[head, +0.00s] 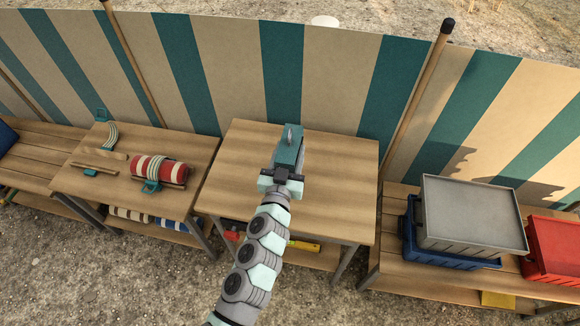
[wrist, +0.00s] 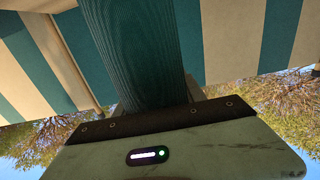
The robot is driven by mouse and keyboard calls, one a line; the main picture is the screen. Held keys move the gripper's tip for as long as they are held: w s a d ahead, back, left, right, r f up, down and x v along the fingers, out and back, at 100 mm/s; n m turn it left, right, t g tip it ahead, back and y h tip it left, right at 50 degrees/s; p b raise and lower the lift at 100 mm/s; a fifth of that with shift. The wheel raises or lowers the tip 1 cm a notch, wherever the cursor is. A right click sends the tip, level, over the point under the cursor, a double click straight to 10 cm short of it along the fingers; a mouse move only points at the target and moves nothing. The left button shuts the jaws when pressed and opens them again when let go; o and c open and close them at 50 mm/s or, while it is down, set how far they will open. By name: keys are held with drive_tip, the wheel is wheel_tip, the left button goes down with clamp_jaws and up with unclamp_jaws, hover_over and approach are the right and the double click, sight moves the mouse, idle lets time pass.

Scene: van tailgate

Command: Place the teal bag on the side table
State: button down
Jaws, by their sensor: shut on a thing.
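The teal bag (head: 289,148) is in my gripper (head: 284,172), in front of the far edge of the bare middle wooden table (head: 238,178) in the head view. My gripper is shut on it. In the wrist view the bag (wrist: 133,50) is a dark teal, ribbed surface rising from the jaws; my fingertips are hidden there. I cannot tell from these views whether the bag touches the tabletop. The frames do not label which table is the side table.
A left table (head: 75,178) bears a red-and-white striped roll (head: 160,169) and small wooden and teal items. A right bench (head: 395,238) bears a grey bin (head: 472,218) over a blue crate (head: 428,250), and a red crate (head: 555,247). A striped windbreak (head: 233,60) with poles stands behind.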

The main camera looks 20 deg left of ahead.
drive_tip(key=shift+f+b, duration=0.75)
drive_tip(key=shift+f, duration=1.65)
drive_tip(key=shift+f, duration=0.2)
drive_tip(key=c, duration=0.7)
unclamp_jaws()
